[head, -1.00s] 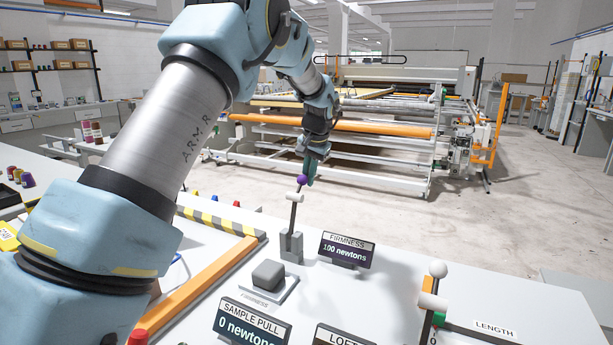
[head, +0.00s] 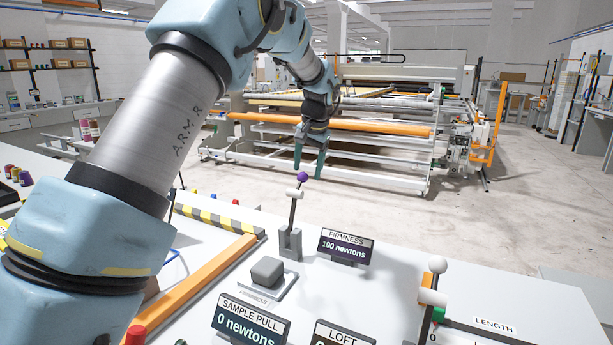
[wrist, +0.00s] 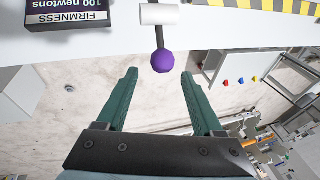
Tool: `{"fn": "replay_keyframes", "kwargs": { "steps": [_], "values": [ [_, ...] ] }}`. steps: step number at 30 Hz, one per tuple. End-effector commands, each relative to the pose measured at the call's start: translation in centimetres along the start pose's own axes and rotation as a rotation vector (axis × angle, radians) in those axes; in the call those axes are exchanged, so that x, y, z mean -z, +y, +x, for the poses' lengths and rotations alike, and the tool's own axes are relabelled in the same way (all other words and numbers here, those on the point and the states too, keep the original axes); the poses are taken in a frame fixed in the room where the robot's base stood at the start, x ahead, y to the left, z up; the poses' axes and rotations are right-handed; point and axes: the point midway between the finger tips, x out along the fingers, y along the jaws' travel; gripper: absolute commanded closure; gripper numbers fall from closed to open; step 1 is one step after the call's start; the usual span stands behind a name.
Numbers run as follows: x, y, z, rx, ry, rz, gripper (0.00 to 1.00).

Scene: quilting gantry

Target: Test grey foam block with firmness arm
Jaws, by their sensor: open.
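The grey foam block (head: 267,270) sits on a small plate labelled FIRMNESS on the white table. Behind it stands the firmness arm (head: 292,207), a dark lever in a grey bracket, with a white cylinder and a purple ball (head: 303,177) on top. The lever stands near upright. The FIRMNESS display (head: 346,247) reads 100 newtons. My gripper (head: 310,172) is open and empty, just above and behind the purple ball. In the wrist view the ball (wrist: 162,62) is beyond the tips of the spread green fingers (wrist: 158,80), apart from them.
The SAMPLE PULL display (head: 250,322) reads 0 newtons. A LOFT display (head: 345,335) is partly cut off. A second lever with a white ball (head: 437,265) stands at right by the LENGTH label. An orange bar (head: 195,287) lies left of the block.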

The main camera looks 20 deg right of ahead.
Motion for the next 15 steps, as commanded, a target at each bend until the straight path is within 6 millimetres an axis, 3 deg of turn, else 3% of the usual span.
{"fn": "replay_keyframes", "kwargs": {
  "steps": [9,15],
  "values": [
    [0.0,0.1,-6.0,-0.001,0.003,-0.001,0.31],
    [0.0,0.1,-8.0,-0.001,0.0,0.0,0.31]
  ]
}}
